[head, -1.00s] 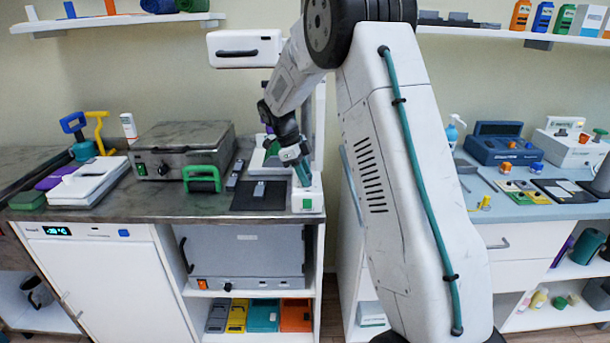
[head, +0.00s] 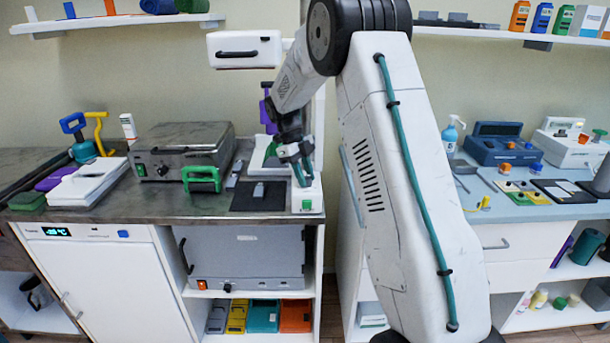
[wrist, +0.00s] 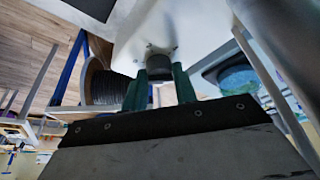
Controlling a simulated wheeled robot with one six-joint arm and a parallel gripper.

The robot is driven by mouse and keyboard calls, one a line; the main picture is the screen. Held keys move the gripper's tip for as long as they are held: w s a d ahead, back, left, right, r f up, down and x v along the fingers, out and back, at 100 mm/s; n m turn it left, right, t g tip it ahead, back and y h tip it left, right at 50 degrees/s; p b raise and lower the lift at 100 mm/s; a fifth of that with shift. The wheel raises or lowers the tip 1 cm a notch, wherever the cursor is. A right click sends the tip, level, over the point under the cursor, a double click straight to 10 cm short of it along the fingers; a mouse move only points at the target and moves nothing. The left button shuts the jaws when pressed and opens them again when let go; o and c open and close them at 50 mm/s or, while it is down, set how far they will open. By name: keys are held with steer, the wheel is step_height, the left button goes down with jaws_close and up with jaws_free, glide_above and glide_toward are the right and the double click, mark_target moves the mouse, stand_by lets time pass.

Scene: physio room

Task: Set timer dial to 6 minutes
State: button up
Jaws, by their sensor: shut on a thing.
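The timer is a white box (head: 309,197) with a green button on its front, at the right front corner of the dark counter. My gripper (head: 303,174) points down at its top, with its teal fingers against the box's upper side. In the wrist view, the teal fingers of my gripper (wrist: 161,78) sit on both sides of a dark round dial (wrist: 160,66) on the white face, shut on it. The dial's markings and pointer are hidden, so its setting cannot be read.
A dark mat (head: 247,199) with a small grey piece lies left of the timer. A green-handled item (head: 202,178) and a grey hot-plate-like box (head: 181,153) stand further left. A blue-topped counter (head: 560,187) is across a gap to the right.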

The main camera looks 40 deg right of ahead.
steer(key=o, duration=1)
